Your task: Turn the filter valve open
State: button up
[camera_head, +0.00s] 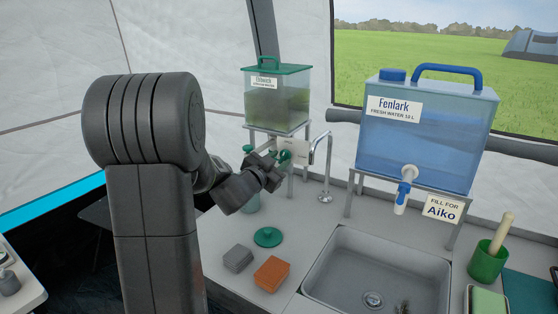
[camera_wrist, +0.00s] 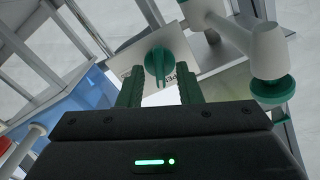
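The filter valve appears to be a green lever (camera_wrist: 158,68) on a pale plate with partly hidden lettering in the wrist view. In the head view, a green part (camera_head: 285,156) shows at the white plate (camera_head: 297,149) under the green-lidded water tank (camera_head: 277,106), partly hidden by my gripper (camera_head: 268,172). In the wrist view my gripper (camera_wrist: 161,86) is open, with one green ridged finger on each side of the lever. The lever's lower end points into the gap. I cannot tell whether either finger touches it.
A white tap with a green knob (camera_wrist: 272,90) is close right of the fingers in the wrist view. A metal faucet (camera_head: 325,168), sink (camera_head: 376,270) and blue Fenlark tank (camera_head: 426,130) stand to the right. Sponges (camera_head: 271,273) and a green lid (camera_head: 268,237) lie in front.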

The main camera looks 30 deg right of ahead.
jog(key=shift+w+d, duration=0.15)
jog(key=shift+d, duration=0.15)
grip_shut()
jog(key=n+p, duration=0.2)
jog(key=p, duration=0.1)
jog(key=shift+r+n, duration=0.25)
jog(key=shift+n, duration=0.05)
jog(key=shift+f+n+p, duration=0.3)
jog(key=shift+n+p, duration=0.6)
jog(key=shift+n, duration=0.4)
grip_release()
